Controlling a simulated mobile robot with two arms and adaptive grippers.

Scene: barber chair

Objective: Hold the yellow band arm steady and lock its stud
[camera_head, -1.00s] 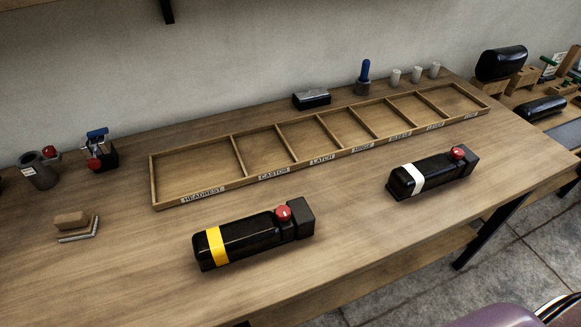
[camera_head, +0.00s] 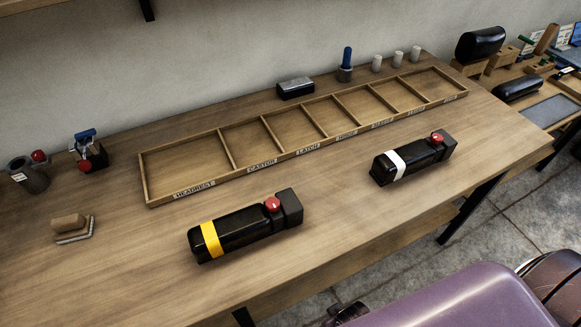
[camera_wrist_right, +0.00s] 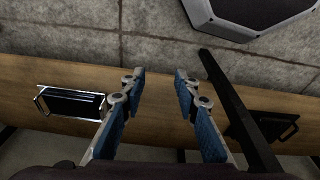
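The yellow band arm (camera_head: 238,234) is a black padded block with a yellow band near its left end. It lies on the wooden bench near the front edge in the head view. A red knob (camera_head: 272,204), perhaps its stud, stands on top near the squared right end. A similar arm with a white band (camera_head: 412,160) and a red knob lies farther right. No gripper shows in the head view. My right gripper (camera_wrist_right: 158,82) shows in the right wrist view with its blue-padded fingers apart and nothing between them. My left gripper is out of view.
A wooden compartment tray (camera_head: 150,200) with labels lies behind the arms. Holders with red knobs (camera_head: 88,155) stand at the left, near a small brown block (camera_head: 68,223). A purple chair part (camera_head: 465,300) is at the lower right. The bench between is clear.

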